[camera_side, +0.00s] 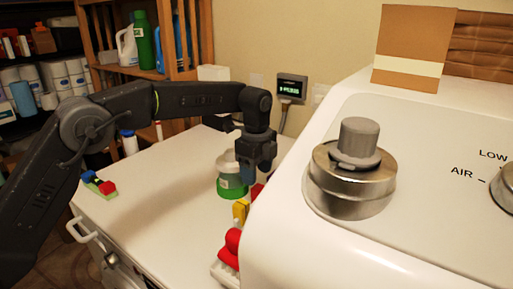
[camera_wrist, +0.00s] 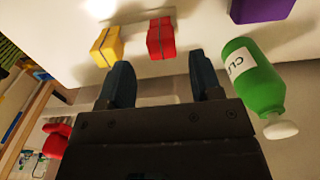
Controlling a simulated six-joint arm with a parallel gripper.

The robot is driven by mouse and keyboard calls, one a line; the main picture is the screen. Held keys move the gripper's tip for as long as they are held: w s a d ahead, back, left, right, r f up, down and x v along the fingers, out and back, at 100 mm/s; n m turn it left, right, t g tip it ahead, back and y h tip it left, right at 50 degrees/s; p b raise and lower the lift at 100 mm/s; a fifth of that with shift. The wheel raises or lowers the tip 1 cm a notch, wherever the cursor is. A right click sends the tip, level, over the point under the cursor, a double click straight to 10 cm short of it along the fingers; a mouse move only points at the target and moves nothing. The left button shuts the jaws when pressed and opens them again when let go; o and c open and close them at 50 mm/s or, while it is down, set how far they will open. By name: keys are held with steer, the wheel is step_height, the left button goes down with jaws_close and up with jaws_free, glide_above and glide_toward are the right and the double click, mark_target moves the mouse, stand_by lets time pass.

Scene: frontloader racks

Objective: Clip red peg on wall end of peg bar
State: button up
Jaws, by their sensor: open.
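A red peg (camera_wrist: 161,38) stands on the white top in the wrist view, just beyond my gripper (camera_wrist: 162,78). The two dark fingers are apart, with nothing between them. In the side view my gripper (camera_side: 257,168) points down over the right part of the white top. A bit of red (camera_side: 257,190) shows below it, mostly hidden by the machine's edge. A yellow peg (camera_wrist: 106,42) stands left of the red one; it also shows in the side view (camera_side: 241,211).
A green bottle (camera_wrist: 255,75) is close right of my fingers in the wrist view, with a purple block (camera_wrist: 262,25) beyond. A red bottle (camera_side: 232,245) stands near the front. The white machine (camera_side: 290,225) blocks the right. The middle of the top is clear.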

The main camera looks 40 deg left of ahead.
mark_target(257, 186)
step_height(257, 186, up, 7)
stand_by(0.3)
steer(key=shift+r, duration=0.1)
steer(key=s+a+r+n+t, duration=0.1)
steer(key=s+a+r+n, duration=0.15)
steer(key=s, duration=0.35)
steer(key=s+a+r+n+t, duration=0.1)
steer(key=s+a+r+n, duration=0.1)
steer(key=s+n, duration=0.25)
steer(key=s+a+r+n+t, duration=0.1)
steer(key=s+a+r+n, duration=0.15)
steer(key=s, duration=0.45)
steer(key=s+a+f+n+t, duration=0.1)
steer(key=s+f+n, duration=0.3)
steer(key=s, duration=0.4)
steer(key=s+a+f+n+t, duration=0.1)
steer(key=s+f+n, duration=0.3)
steer(key=s, duration=0.3)
steer(key=shift+s+f+t, duration=0.3)
steer(key=shift+s+f, duration=0.1)
steer(key=shift+f, duration=0.05)
